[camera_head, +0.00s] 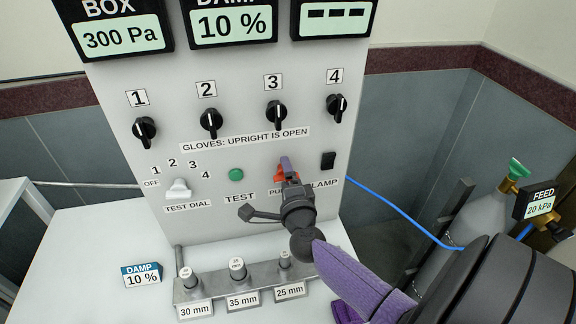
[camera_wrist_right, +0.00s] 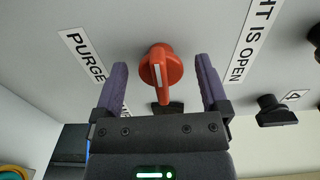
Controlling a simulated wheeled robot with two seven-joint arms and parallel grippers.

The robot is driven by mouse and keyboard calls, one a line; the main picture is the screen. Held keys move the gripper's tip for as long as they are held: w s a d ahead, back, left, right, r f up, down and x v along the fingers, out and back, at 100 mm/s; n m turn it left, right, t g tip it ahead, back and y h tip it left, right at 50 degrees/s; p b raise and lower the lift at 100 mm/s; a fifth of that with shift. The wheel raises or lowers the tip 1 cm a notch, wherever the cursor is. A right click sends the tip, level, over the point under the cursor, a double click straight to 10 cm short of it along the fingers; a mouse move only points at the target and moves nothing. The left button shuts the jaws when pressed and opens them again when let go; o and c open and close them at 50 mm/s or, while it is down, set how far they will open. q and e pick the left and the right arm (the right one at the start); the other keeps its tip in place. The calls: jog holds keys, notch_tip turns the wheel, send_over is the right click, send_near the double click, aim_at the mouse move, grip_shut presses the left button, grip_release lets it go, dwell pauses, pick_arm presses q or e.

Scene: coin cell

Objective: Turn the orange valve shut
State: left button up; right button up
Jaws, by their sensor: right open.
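The orange valve (camera_head: 280,174) is a knob on the upright grey panel, above the partly covered PURGE label. In the right wrist view the orange valve (camera_wrist_right: 161,70) has a white line along its handle, which runs up and down in that picture. My right gripper (camera_head: 289,167) is at the panel in front of the valve and hides part of it. In the wrist view its two purple fingers (camera_wrist_right: 161,68) are open, one on each side of the knob, with gaps between. My left gripper is not in view.
Several black knobs (camera_head: 211,122) sit above the valve. A green TEST button (camera_head: 236,174), a white dial (camera_head: 178,189) and a black LAMP switch (camera_head: 328,160) are nearby. A metal rack (camera_head: 213,288) with labelled pieces stands below. A gas cylinder (camera_head: 484,217) stands at right.

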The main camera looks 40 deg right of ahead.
jog(key=v, duration=0.9)
jog(key=shift+s+a+p, duration=0.15)
jog(key=shift+s+p, duration=0.15)
jog(key=shift+p, duration=0.1)
